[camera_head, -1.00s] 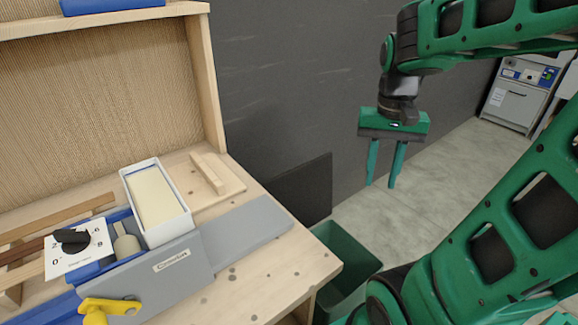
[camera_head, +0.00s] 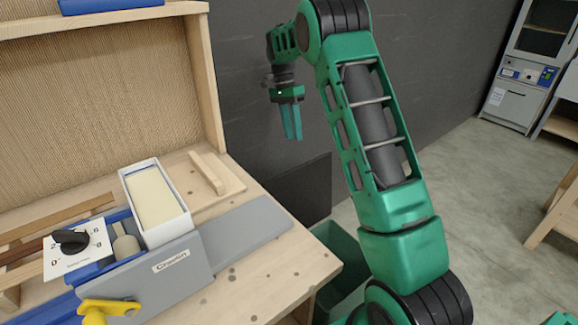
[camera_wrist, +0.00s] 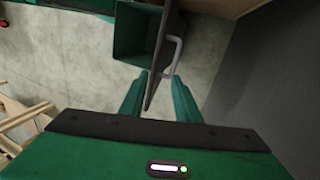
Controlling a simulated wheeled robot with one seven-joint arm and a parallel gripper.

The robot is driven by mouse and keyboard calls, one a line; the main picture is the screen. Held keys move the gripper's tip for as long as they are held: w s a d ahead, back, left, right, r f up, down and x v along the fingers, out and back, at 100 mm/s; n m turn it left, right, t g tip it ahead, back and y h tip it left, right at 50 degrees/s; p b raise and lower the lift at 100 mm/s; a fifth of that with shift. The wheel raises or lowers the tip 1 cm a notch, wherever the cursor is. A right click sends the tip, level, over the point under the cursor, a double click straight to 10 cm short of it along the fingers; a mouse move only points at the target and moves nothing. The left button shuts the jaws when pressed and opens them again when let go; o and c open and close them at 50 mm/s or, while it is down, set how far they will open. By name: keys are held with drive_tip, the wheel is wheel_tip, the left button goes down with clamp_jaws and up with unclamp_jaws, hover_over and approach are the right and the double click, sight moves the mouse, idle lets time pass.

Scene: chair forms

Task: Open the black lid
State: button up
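The black lid (camera_head: 303,188) shows in the head view as a dark flat panel between the workbench and the wall, by the green bin (camera_head: 345,255). In the wrist view, a thin dark panel that looks like the lid (camera_wrist: 155,62) stands nearly edge-on beside the bin (camera_wrist: 133,32), with a grey handle (camera_wrist: 176,50) on its right side. My gripper (camera_head: 292,137) is open and empty, pointing down above the lid in the head view. In the wrist view its fingers (camera_wrist: 158,78) are apart, with the panel's near end showing between them; I cannot tell the remaining distance.
The wooden workbench (camera_head: 285,270) on the left carries a grey machine (camera_head: 170,270) with a yellow lever (camera_head: 95,307). A dark wall (camera_head: 250,60) stands close behind my gripper. Open floor (camera_head: 480,200) lies to the right.

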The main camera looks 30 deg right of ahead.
wheel_tip(320, 180, down, 14)
drive_tip(key=a, duration=0.1)
drive_tip(key=shift+m, duration=0.4)
idle(0.3)
drive_tip(key=shift+r, duration=0.1)
clamp_jaws()
